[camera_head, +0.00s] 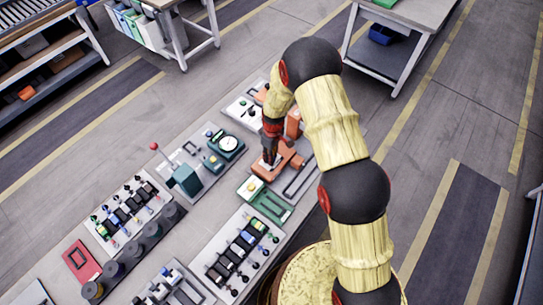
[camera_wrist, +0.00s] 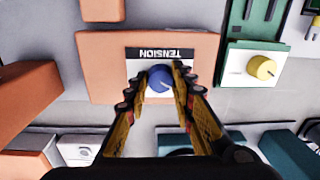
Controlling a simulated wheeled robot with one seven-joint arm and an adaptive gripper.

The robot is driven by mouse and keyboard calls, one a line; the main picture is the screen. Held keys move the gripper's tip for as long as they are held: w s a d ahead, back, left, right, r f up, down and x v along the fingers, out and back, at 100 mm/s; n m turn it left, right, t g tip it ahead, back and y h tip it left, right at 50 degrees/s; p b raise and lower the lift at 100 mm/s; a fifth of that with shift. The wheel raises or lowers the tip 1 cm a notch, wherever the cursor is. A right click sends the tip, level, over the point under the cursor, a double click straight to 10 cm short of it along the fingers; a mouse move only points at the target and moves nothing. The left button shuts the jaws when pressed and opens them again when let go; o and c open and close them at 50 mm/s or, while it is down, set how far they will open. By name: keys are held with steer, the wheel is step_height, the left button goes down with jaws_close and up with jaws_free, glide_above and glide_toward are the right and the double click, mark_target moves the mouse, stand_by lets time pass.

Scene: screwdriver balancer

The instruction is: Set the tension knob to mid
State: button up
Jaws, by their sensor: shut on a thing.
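The blue tension knob (camera_wrist: 160,79) sits on a white plate on an orange base (camera_wrist: 105,60) in the wrist view. A black label reading TENSION (camera_wrist: 160,53) appears upside down beside it. My gripper (camera_wrist: 160,82) has its two fingers on either side of the knob, shut on it. A light pointer mark shows on the knob's face, but its exact setting is hard to tell. In the head view my gripper (camera_head: 270,160) reaches down to the orange unit (camera_head: 284,162), and the knob is hidden there.
A green unit with a yellow knob (camera_wrist: 262,68) stands close on the right in the wrist view. An orange block (camera_wrist: 28,98) is at the left.

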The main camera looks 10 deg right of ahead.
jaws_close()
steer(key=shift+m, duration=0.4)
steer(key=m+b, duration=0.2)
steer(key=m, duration=0.1)
steer(key=shift+m, duration=0.4)
steer(key=m+b, duration=0.1)
steer(key=m, duration=0.3)
steer(key=shift+m+t+b, duration=0.3)
steer(key=shift+m, duration=1.2)
steer(key=o, duration=0.8)
jaws_free()
steer(key=shift+o, duration=0.2)
